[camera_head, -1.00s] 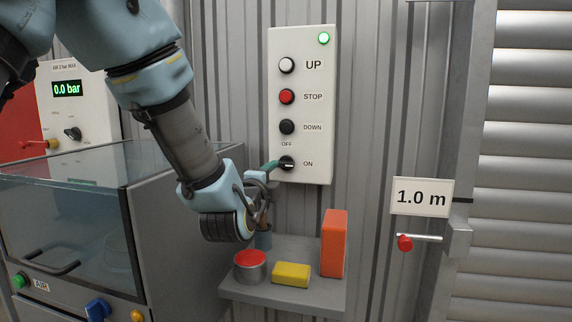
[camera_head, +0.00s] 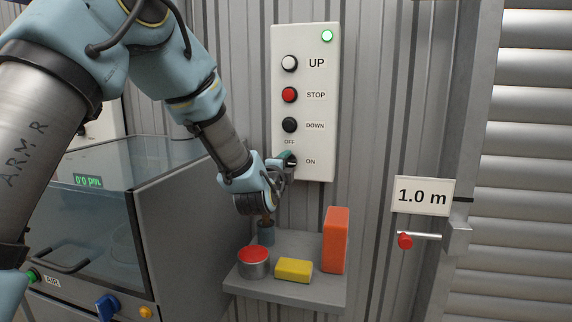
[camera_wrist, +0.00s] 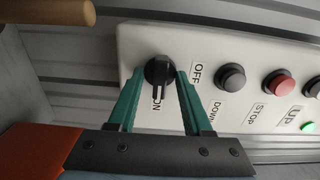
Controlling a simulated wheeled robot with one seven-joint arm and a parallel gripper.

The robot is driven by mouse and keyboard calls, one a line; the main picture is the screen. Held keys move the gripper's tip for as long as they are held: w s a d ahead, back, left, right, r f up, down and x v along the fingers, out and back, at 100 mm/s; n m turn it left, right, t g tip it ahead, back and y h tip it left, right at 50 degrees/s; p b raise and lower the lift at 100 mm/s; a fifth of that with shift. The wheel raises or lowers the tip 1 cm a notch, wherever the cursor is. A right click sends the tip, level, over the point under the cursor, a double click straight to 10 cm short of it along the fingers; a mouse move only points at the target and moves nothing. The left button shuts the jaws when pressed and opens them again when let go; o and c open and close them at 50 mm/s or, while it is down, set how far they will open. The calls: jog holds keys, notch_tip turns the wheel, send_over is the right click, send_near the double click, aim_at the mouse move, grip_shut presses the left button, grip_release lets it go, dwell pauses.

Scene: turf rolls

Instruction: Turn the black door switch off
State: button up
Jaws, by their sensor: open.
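The black door switch (camera_wrist: 157,72) is a round knob low on the white control panel (camera_head: 306,80), between the OFF and ON labels. In the wrist view its pale mark and ridge point toward ON. My gripper (camera_wrist: 158,88) has its two green fingers apart, one on each side of the knob; I cannot tell whether they touch it. In the head view my gripper (camera_head: 287,157) is at the switch (camera_head: 291,162) and covers part of it. A green lamp (camera_head: 327,36) is lit at the panel's top right.
Above the switch are the DOWN (camera_head: 290,125), STOP (camera_head: 289,95) and UP (camera_head: 289,63) buttons. Below, a grey shelf (camera_head: 290,292) holds a red-topped can (camera_head: 253,263), a yellow block (camera_head: 294,270) and an orange box (camera_head: 335,240). A glass-fronted cabinet (camera_head: 75,215) stands left.

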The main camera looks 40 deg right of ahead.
grip_shut()
jog(key=shift+f+b, duration=0.1)
jog(key=shift+b, duration=0.3)
jog(key=shift+n+b, duration=8.55)
jog(key=shift+n, duration=0.35)
grip_release()
jog(key=shift+a, duration=0.15)
